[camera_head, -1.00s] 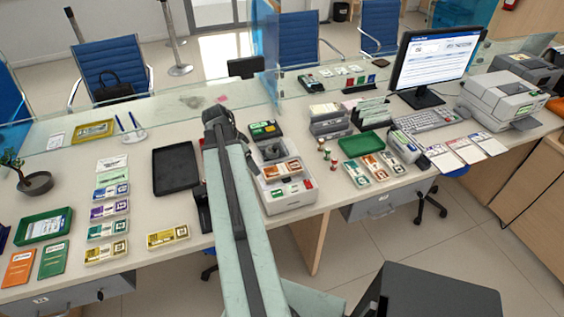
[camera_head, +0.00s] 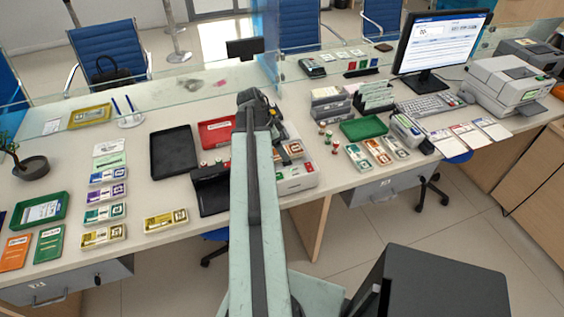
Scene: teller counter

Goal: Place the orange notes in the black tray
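The black tray (camera_head: 173,152) lies empty on the counter, left of my arm. A bundle of orange notes (camera_head: 292,149) lies on the grey-white counter machine (camera_head: 297,180), just right of my arm and partly hidden by it. Another orange-banded bundle (camera_head: 377,151) lies between two other bundles in front of the green tray. My gripper (camera_head: 262,108) is at the far end of my arm, over the back part of the machine. Its fingers are dark and small, and I cannot tell whether they are open or hold anything.
A red tray (camera_head: 216,132) lies just left of my arm. A green tray (camera_head: 364,128) and small stamps stand right of the machine. Several note bundles (camera_head: 105,213) line the left counter. A glass screen (camera_head: 330,60) stands behind.

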